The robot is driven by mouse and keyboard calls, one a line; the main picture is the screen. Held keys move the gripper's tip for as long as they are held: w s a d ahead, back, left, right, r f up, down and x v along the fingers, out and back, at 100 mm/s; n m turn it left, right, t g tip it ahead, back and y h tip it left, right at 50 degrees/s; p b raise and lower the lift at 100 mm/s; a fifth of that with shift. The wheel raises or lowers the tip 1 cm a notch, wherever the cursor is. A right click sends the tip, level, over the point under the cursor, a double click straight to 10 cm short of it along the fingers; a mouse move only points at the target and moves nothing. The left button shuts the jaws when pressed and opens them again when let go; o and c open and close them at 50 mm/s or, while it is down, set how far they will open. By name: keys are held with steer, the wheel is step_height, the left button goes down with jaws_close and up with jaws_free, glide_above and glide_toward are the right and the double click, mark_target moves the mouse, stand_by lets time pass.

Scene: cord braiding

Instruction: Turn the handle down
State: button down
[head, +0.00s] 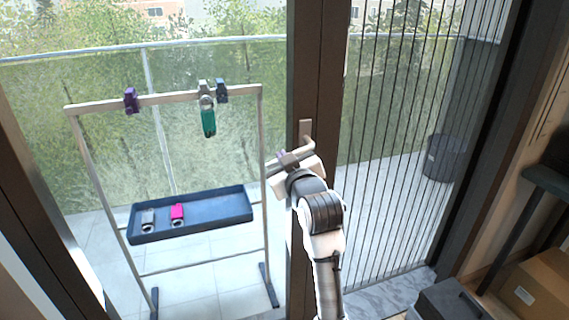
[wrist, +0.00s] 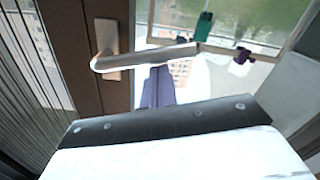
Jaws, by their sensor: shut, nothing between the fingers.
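The door handle (head: 306,133) is a pale metal lever on a small upright plate, fixed to the brown door frame. In the head view its lever reaches left from the plate, roughly level, and my gripper (head: 282,157) partly covers its free end. In the wrist view the handle (wrist: 145,57) runs across the upper middle, with its plate at the left. My gripper (wrist: 158,76) is shut and empty, its purplish fingertips close beside the lever in that view. I cannot tell whether they touch it.
Behind the glass, a drying rack (head: 165,98) holds several clips and a blue tray (head: 190,231). A dark basket (head: 443,158) stands outside at right. A cardboard box (head: 543,288) and a dark case (head: 449,301) sit at lower right. The brown frame (head: 318,75) stands behind my gripper.

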steer(key=w+d+f+n+b, duration=0.2)
steer(key=d+f+n+b, duration=0.4)
steer(key=n+b, duration=0.6)
steer(key=shift+f+n+t+h+b, duration=0.3)
steer(key=shift+f+b, duration=0.55)
steer(key=shift+b, duration=0.75)
